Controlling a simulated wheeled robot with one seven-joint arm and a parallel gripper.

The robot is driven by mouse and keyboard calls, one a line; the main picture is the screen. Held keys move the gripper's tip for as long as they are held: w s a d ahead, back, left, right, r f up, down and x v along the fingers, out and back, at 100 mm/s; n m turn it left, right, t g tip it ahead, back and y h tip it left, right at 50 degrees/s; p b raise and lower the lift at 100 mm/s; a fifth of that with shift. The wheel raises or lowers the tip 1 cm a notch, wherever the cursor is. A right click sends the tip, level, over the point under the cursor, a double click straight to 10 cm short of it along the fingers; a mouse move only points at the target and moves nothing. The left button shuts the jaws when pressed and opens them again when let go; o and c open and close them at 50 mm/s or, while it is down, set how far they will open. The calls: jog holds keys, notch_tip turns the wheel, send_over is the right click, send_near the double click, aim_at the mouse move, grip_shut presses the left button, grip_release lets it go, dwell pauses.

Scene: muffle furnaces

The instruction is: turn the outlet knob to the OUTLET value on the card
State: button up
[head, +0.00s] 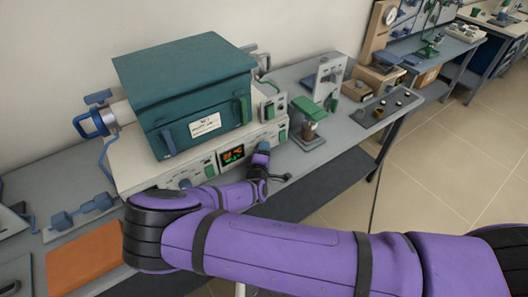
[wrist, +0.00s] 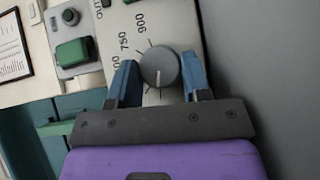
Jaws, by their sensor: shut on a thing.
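The grey outlet knob (wrist: 160,66) is in the wrist view, on a pale panel with a printed scale. The numbers 750 and 900 are readable, and another ends in 00. A pale pointer line on the knob seems to point toward the bottom of the picture. My gripper (wrist: 159,82) has its two blue fingers on either side of the knob, shut on it. In the head view my gripper (head: 261,168) is at the front panel below the furnace, and the knob is hidden. A white card (head: 206,125) is on the teal furnace (head: 185,85); its writing is too small to read.
A lit display (head: 232,154) is beside my gripper. A green switch (wrist: 72,53) and a dark button (wrist: 70,16) are near the knob. A small stand with a green top (head: 310,110) is on the bench to the right. An orange mat (head: 85,262) lies at left.

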jog(key=m+g, duration=0.1)
jog(key=m+g+y, duration=0.1)
jog(key=shift+r+g, duration=0.3)
jog(key=shift+w+d+r+m+g+y, duration=0.1)
jog(key=shift+m+g+y, duration=0.4)
jog(key=shift+m, duration=0.1)
jog(key=shift+w+d+r+m+g+y, duration=0.1)
jog(key=shift+m+g+y, duration=0.3)
jog(key=shift+m+g, duration=0.15)
jog(key=shift+d+r+m+g+y, duration=0.1)
jog(key=shift+m+g+y, duration=0.85)
jog(key=shift+g+y, duration=0.2)
jog(key=shift+w+d+m+g+y, duration=0.15)
jog(key=shift+m+g+y, duration=0.5)
jog(key=shift+y, duration=0.2)
jog(key=m+g+y, duration=0.2)
jog(key=y, duration=0.1)
jog(key=shift+w+d+g+y, duration=0.15)
jog(key=shift+d+g+y, duration=0.1)
jog(key=shift+d+y, duration=0.05)
jog(key=shift+m+g+y, duration=0.6)
jog(key=shift+m+y, duration=0.15)
jog(key=shift+y, duration=0.55)
jog(key=o, duration=0.9)
